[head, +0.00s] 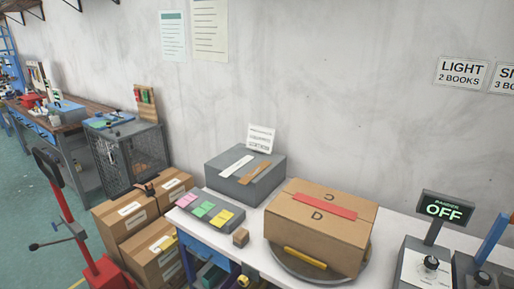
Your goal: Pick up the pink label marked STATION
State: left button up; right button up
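A pink label (187,200) lies flat at the left end of a dark grey tray (212,224) on the left part of the white table. Any writing on it is too small to read. A green label (203,208) and a yellow label (221,217) lie to its right on the same tray. Neither of my grippers shows in the head view.
A cardboard box with a red strip (318,225) sits on a round turntable (297,266). Cartons (152,260) are stacked left of the table.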

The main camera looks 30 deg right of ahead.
aim_at(185, 201)
jog(key=i+l+z, duration=0.15)
jog(key=i+z, duration=0.25)
jog(key=i, duration=0.15)
jog(key=i+z, duration=0.35)
jog(key=i, duration=0.15)
